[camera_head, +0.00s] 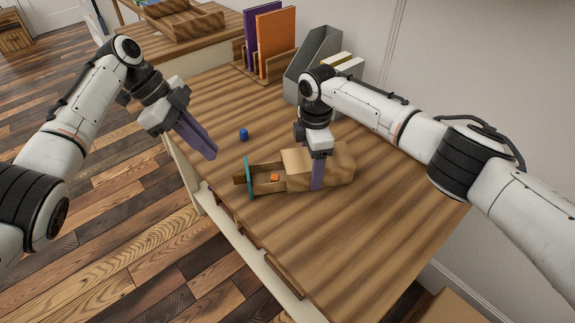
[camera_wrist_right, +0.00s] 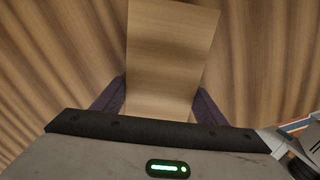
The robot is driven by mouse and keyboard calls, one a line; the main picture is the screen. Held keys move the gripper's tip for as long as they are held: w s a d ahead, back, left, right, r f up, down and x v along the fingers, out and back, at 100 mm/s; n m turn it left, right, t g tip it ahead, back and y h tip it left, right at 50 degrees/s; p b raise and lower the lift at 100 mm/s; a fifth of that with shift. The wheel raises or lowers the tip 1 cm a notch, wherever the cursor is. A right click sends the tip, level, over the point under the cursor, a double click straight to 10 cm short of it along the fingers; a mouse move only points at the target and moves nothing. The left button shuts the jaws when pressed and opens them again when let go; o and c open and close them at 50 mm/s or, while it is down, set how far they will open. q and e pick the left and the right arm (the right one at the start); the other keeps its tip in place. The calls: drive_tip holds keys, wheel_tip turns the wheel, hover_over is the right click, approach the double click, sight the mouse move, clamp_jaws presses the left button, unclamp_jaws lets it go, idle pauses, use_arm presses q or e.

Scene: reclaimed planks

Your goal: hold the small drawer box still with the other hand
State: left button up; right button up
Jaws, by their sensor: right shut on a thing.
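The small wooden drawer box (camera_head: 338,164) lies on the table, and its drawer (camera_head: 268,187) is pulled out to the left. The drawer has a teal front (camera_head: 249,177) and a small orange block (camera_head: 274,178) inside. My right gripper (camera_head: 318,175) is shut on the box from above. In the right wrist view the purple fingers (camera_wrist_right: 160,100) sit on both sides of the box top (camera_wrist_right: 172,50). My left gripper (camera_head: 209,150) hangs in the air up and left of the drawer, apart from it. Whether its fingers are parted is unclear.
A small blue cylinder (camera_head: 243,134) stands on the striped wooden table (camera_head: 350,240) behind the drawer. Purple and orange books (camera_head: 274,42) and a grey file holder (camera_head: 312,58) stand at the back. A wooden tray (camera_head: 180,20) is at the far left. The table's front is clear.

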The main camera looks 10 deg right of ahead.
use_arm(q)
drive_tip(key=shift+a+f+n, duration=0.15)
drive_tip(key=shift+f+n, duration=0.15)
drive_tip(key=shift+n, duration=0.3)
clamp_jaws()
drive_tip(key=s+a+n+t, duration=0.6)
drive_tip(key=n, duration=1.2)
drive_tip(key=shift+n, duration=0.4)
drive_tip(key=x, duration=0.3)
drive_tip(key=d+x, duration=0.1)
drive_tip(key=x, duration=0.3)
drive_tip(key=d+r+x, duration=0.1)
drive_tip(key=x, duration=0.2)
drive_tip(key=shift+s+d+f, duration=0.15)
drive_tip(key=shift+d+f, duration=0.1)
drive_tip(key=shift+d, duration=0.5)
